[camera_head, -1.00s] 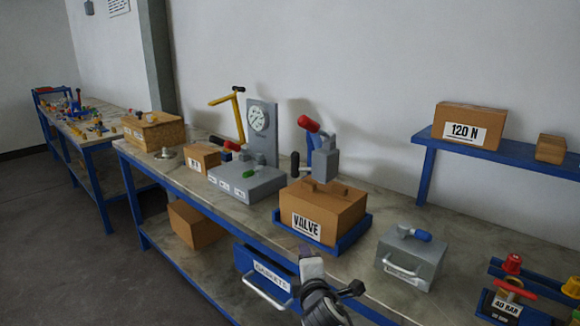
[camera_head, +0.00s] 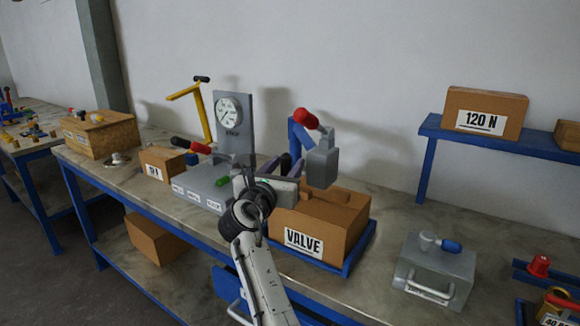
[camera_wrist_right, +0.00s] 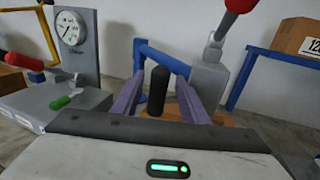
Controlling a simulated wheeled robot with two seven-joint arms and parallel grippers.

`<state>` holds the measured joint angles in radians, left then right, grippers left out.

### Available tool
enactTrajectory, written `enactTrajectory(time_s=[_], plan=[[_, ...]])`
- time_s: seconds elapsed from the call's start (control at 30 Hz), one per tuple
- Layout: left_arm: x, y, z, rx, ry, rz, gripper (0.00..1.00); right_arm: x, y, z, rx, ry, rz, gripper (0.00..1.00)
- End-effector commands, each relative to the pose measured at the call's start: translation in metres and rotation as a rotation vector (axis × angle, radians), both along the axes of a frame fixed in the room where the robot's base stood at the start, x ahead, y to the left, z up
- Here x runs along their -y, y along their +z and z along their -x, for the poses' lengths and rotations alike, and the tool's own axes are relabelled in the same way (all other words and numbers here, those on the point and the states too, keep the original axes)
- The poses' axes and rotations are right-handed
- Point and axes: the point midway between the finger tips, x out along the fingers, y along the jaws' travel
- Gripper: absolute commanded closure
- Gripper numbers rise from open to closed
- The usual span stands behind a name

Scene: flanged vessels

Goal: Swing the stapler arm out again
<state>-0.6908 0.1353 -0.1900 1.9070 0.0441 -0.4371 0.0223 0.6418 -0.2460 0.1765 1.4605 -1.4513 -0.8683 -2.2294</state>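The stapler has a blue post and arm (camera_head: 299,138), a grey head (camera_head: 322,163) and a red-tipped lever (camera_head: 306,118). The head is above the box marked VALVE (camera_head: 335,228). In the right wrist view the blue arm (camera_wrist_right: 165,57) crosses behind an upright black grip (camera_wrist_right: 158,92). My right gripper (camera_head: 291,167) is beside the stapler head, in front of the blue arm. Its purple fingers are open, with the black grip between them in the right wrist view (camera_wrist_right: 162,85); gaps show beside it. In the head view my gripper hides the grip. My left gripper is out of view.
A grey gauge stand (camera_head: 234,125) with levers on its base is to the left. A yellow stand (camera_head: 196,108) is behind it. A grey case (camera_head: 434,268) is on the bench at right. A blue shelf (camera_head: 480,146) bears a box marked 120 N (camera_head: 485,112).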

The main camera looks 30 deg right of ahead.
Motion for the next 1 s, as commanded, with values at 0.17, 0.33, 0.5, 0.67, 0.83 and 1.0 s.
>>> enactTrajectory(time_s=[0.17, 0.33, 0.5, 0.67, 0.83, 1.0], plan=[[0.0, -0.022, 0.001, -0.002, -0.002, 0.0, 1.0, 0.023, -0.004, -0.018, 0.003, 0.0, 0.0, 0.6], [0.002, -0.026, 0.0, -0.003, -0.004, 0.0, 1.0, 0.033, -0.002, -0.026, 0.001, 0.0, -0.001, 0.6], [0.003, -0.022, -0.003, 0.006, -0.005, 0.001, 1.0, 0.035, 0.0, -0.027, -0.001, 0.001, -0.001, 0.6], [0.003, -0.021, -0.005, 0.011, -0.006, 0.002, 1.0, 0.034, 0.0, -0.027, 0.0, 0.001, -0.001, 0.65], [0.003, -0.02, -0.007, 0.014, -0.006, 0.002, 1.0, 0.034, 0.0, -0.027, 0.0, 0.001, -0.001, 0.94], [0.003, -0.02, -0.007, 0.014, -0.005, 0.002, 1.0, 0.034, 0.0, -0.027, 0.0, 0.001, -0.001, 1.0]])
